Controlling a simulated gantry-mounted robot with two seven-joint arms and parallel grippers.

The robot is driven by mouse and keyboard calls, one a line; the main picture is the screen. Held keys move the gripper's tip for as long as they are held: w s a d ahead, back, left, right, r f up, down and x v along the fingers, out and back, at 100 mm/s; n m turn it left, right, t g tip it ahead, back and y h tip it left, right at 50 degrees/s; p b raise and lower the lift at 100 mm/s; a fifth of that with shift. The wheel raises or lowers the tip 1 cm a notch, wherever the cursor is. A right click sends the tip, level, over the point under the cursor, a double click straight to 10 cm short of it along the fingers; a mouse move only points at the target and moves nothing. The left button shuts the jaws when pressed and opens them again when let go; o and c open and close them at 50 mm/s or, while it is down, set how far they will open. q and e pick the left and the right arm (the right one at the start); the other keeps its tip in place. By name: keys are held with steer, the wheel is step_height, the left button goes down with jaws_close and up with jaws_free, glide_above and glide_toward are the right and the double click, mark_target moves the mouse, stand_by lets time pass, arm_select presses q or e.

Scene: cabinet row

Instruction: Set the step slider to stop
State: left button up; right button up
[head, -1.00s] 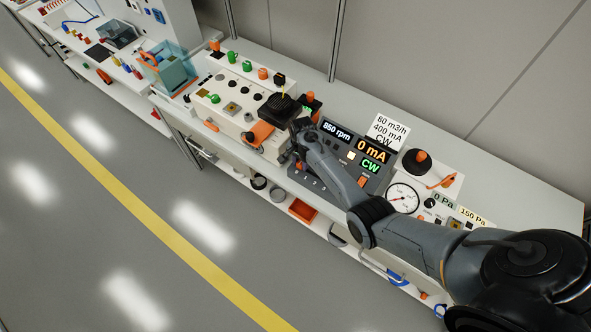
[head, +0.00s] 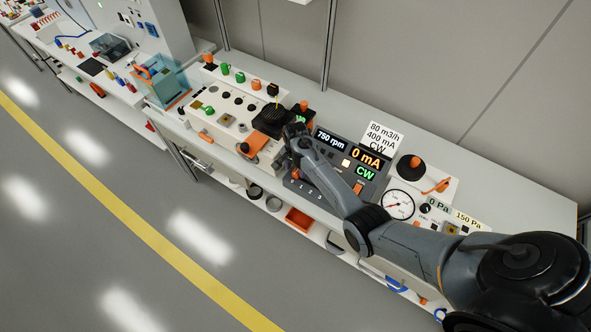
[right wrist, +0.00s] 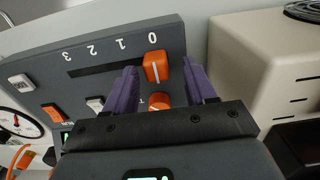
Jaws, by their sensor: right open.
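The step slider's orange knob (right wrist: 157,67) with a white line shows in the right wrist view. It sits at the end of a dark slot (right wrist: 95,69) by the figure 0; the figures 1, 2 and 3 run to the left. My right gripper (right wrist: 160,70) is open, its purple fingers on either side of the knob with gaps showing. In the head view my right gripper (head: 291,136) is over the dark control panel (head: 338,176), and the slider is hard to make out. The panel's display (head: 331,140) reads 750 rpm. My left gripper is not in view.
A second orange knob (right wrist: 160,101) lies close below the slider knob, between my fingers. A pale box (right wrist: 255,60) stands close to the right in the wrist view. A round gauge (head: 398,205) and a black device (head: 272,119) flank the panel in the head view.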

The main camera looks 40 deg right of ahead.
mark_target(297, 172)
step_height(297, 172, up, 9)
steer(key=shift+f+p, duration=0.15)
steer(key=shift+p, duration=0.3)
stand_by(0.3)
steer(key=s+a+f+n+t+h, duration=0.1)
steer(key=s+a+n, duration=0.25)
steer(key=s, duration=0.25)
steer(key=s+a+f+n+t+h, duration=0.1)
steer(key=s+a+n, duration=0.2)
steer(key=s+n, duration=0.25)
steer(key=s+a+r+n+t+y, duration=0.1)
steer(key=s+a+r+n, duration=0.25)
steer(key=s+a, duration=0.35)
steer(key=s+a+r+n+y, duration=0.1)
steer(key=s+a+r+n, duration=0.3)
steer(key=s, duration=0.5)
step_height(297, 172, up, 19)
steer(key=n+p, duration=0.1)
steer(key=p, duration=1.7)
steer(key=shift+s+a+t+p, duration=0.3)
steer(key=shift+a+p, duration=0.1)
